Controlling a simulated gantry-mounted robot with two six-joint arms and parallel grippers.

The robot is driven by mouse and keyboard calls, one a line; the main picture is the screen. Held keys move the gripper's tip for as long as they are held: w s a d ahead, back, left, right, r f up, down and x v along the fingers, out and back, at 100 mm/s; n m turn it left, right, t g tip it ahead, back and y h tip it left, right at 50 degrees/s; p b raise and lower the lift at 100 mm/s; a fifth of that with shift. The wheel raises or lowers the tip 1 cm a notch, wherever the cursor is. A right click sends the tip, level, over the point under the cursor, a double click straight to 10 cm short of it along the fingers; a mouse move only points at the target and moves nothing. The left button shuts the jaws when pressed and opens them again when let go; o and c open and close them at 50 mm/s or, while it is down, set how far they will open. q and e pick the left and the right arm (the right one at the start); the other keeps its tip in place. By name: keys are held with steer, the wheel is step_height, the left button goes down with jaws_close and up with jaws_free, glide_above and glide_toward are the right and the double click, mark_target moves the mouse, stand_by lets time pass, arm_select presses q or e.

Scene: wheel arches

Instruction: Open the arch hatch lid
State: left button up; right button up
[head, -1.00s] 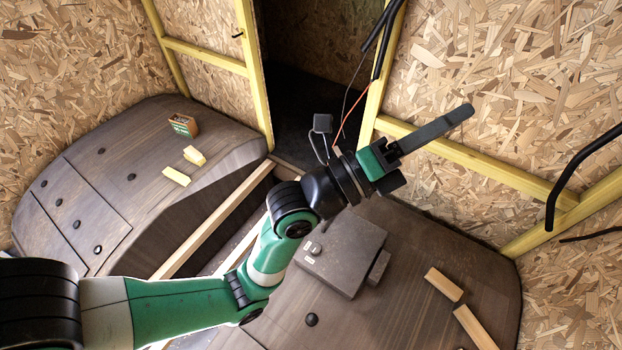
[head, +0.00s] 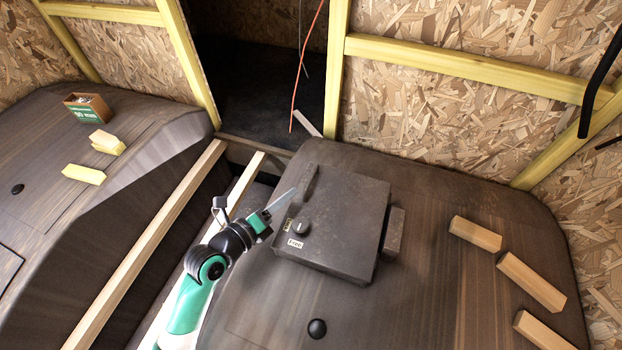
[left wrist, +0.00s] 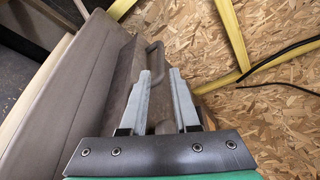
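The arch hatch lid (head: 345,225) is a dark, scuffed square panel, flat and closed on the right-hand wheel arch. A dark bar handle (head: 310,181) stands at its left far edge. A round knob (head: 300,228) sits on its left side between two small labels. My left gripper (head: 291,196) is at the lid's left side, close to the handle. In the left wrist view its two grey fingers (left wrist: 162,76) are apart. The handle (left wrist: 154,62) shows just beyond the fingertips, with no clear contact. My right gripper is not in view.
Wooden blocks (head: 476,233) lie on the right arch. A small box (head: 87,108) and yellow blocks (head: 106,142) rest on the left arch. Wooden rails (head: 150,250) span the gap between arches. An orange wire (head: 306,65) hangs by the doorway. A dark block (head: 393,231) adjoins the lid's right side.

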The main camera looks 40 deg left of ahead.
mark_target(312, 174)
arm_select(q)
steer(key=b+x, duration=0.2)
steer(key=x, duration=0.9)
jaws_close()
stand_by(1.0)
